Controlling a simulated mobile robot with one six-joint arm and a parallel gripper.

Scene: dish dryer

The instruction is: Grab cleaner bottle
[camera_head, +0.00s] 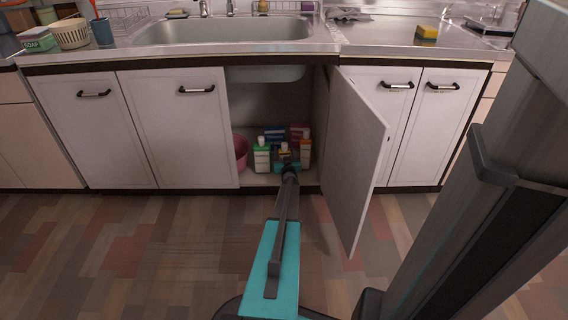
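Several cleaner bottles stand in the open cabinet under the sink. A white bottle with a green label (261,157) is on the left, and a white-and-orange bottle (305,150) is on the right. Between them the top of another bottle (284,147) shows; its lower part is hidden behind my gripper. My gripper (286,162) is at the cabinet opening, in front of this middle bottle. It is too small to tell whether its fingers touch or hold the bottle. Which bottle the task means is not clear from this view.
A pink tub (240,152) stands left of the bottles, with blue and red packages (275,134) behind them. The open cabinet door (355,150) juts out close on the right of my arm. The sink (225,30) is above. The wooden floor (130,245) at left is clear.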

